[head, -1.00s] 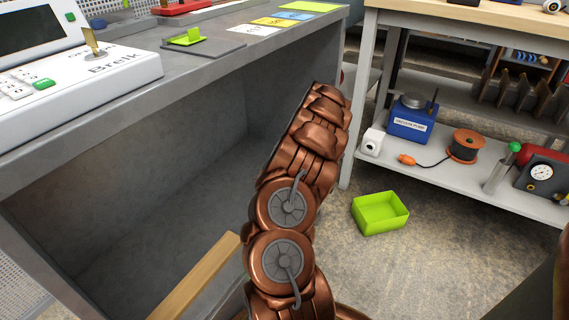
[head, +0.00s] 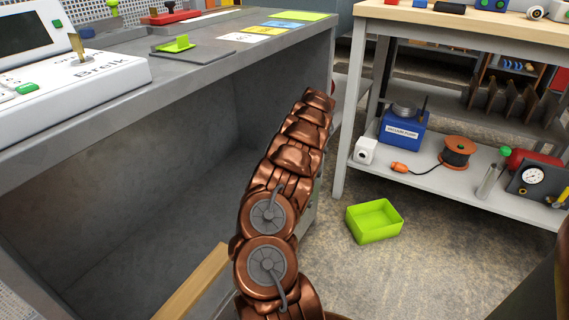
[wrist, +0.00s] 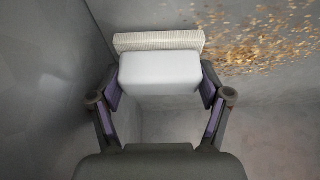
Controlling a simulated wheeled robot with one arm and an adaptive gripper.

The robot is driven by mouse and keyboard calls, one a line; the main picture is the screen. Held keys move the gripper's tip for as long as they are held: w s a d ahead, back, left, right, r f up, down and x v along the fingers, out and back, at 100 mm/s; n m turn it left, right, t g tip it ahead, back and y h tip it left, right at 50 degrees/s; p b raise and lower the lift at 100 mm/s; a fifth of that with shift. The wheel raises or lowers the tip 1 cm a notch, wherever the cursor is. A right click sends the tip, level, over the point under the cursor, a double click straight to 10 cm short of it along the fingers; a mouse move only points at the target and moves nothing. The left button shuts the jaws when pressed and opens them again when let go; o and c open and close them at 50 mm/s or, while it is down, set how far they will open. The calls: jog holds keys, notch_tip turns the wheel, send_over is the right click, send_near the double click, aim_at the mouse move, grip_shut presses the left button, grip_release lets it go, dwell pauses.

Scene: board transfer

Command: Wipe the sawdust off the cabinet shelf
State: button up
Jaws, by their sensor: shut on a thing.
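In the wrist view, my gripper (wrist: 160,92) is shut on a white block-shaped brush (wrist: 160,72). A cream bristle strip (wrist: 158,41) shows along the brush's far edge. Sawdust (wrist: 262,38) lies as scattered tan flakes on a grey surface to the right of the brush and beyond it. The left part of that surface beside the brush looks bare. In the head view, the grey cabinet (head: 322,80) has an open front, and my copper arm stands before it. My gripper and the sawdust do not show in the head view. I cannot tell whether the bristles touch the surface.
A green bin (head: 374,221) stands on the floor to the right of the cabinet. A wooden strip (head: 192,284) shows at the cabinet's lower front. A workbench (head: 340,165) with a blue vacuum pump (head: 403,133) stands at right. Grey walls (wrist: 45,80) bound the gripper at left.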

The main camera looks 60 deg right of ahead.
jog(key=shift+w+d+r, duration=0.1)
jog(key=shift+w+r, duration=0.05)
jog(key=shift+w, duration=0.25)
jog(key=shift+w+d+r, duration=0.1)
jog(key=shift+w, duration=0.3)
jog(key=shift+a+r+p, duration=0.2)
jog(key=shift+a+p, duration=0.1)
jog(key=shift+a, duration=0.25)
jog(key=shift+s+a+f+p, duration=0.1)
jog(key=shift+a+p, duration=0.15)
jog(key=shift+a, duration=0.5)
jog(key=shift+s+a+f+p, duration=0.1)
jog(key=shift+a+p, duration=0.1)
jog(key=shift+a, duration=0.5)
jog(key=shift+s+a+f+p, duration=0.15)
jog(key=shift+a+p, duration=0.5)
jog(key=shift+a, duration=0.8)
jog(key=shift+s+a+f+p, duration=0.1)
jog(key=shift+a+p, duration=0.55)
jog(key=shift+a, duration=0.75)
jog(key=shift+s+a+f+p, duration=0.15)
jog(key=shift+a+p, duration=0.5)
jog(key=shift+a, duration=0.8)
jog(key=shift+a+f+p, duration=0.15)
jog(key=shift+a+p, duration=0.15)
jog(key=shift+a, duration=0.5)
